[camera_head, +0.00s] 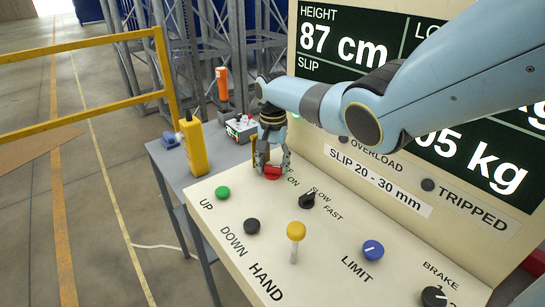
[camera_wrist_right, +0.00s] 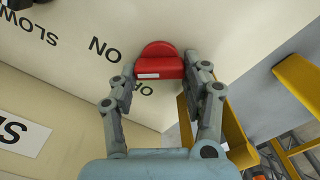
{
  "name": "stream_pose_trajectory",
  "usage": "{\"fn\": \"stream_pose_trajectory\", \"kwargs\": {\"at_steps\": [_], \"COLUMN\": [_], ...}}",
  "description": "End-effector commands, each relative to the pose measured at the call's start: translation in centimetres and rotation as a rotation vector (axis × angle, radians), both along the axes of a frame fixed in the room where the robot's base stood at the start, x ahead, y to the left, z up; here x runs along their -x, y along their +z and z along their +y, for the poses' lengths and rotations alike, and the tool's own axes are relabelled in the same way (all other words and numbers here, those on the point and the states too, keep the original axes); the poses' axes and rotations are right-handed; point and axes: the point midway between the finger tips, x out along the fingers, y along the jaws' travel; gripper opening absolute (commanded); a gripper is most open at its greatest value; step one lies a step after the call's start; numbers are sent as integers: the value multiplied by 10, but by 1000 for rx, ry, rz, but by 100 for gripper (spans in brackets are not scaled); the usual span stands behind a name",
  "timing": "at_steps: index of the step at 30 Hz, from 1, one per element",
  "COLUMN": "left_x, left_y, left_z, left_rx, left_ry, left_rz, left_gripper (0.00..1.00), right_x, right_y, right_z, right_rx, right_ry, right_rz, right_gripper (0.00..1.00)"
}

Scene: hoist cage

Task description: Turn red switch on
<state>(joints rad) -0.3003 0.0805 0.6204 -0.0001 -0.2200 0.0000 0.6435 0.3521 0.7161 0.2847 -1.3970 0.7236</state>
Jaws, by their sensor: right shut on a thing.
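The red switch (camera_head: 272,173) is a knob at the back left corner of the cream control panel (camera_head: 335,255). In the wrist view, the red switch (camera_wrist_right: 160,60) has a rounded top and a white mark along its lower edge. My right gripper (camera_head: 272,162) reaches down over the switch. In the wrist view, the right gripper (camera_wrist_right: 161,72) has its fingers closed on both sides of the red knob. My left gripper is not in view.
Close by are a black SLOW/FAST knob (camera_head: 307,200), green (camera_head: 222,192) and black (camera_head: 252,226) buttons, a yellow-topped lever (camera_head: 296,233) and a blue LIMIT knob (camera_head: 373,249). The display board (camera_head: 430,150) rises at the right.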

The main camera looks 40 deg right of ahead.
Motion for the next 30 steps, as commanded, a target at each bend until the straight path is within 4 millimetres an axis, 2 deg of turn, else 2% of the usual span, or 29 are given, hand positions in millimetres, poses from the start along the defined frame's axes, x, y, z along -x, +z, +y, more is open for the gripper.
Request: {"fn": "stream_pose_trajectory", "kwargs": {"at_steps": [10, 27, 28, 30], "left_x": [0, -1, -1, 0], "left_y": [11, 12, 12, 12], "left_z": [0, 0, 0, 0], "left_rx": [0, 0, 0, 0], "left_ry": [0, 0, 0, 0], "left_rz": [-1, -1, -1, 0], "left_gripper": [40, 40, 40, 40], "right_x": [0, 0, 0, 0], "right_y": [2, 1, 1, 1], "right_z": [-1, -2, -2, -2], "right_rx": [2, 2, 2, 2], "right_ry": [-152, -184, -184, -183], "right_rz": [-2, -4, -4, -4], "right_gripper": [15, 15, 50, 59]}}
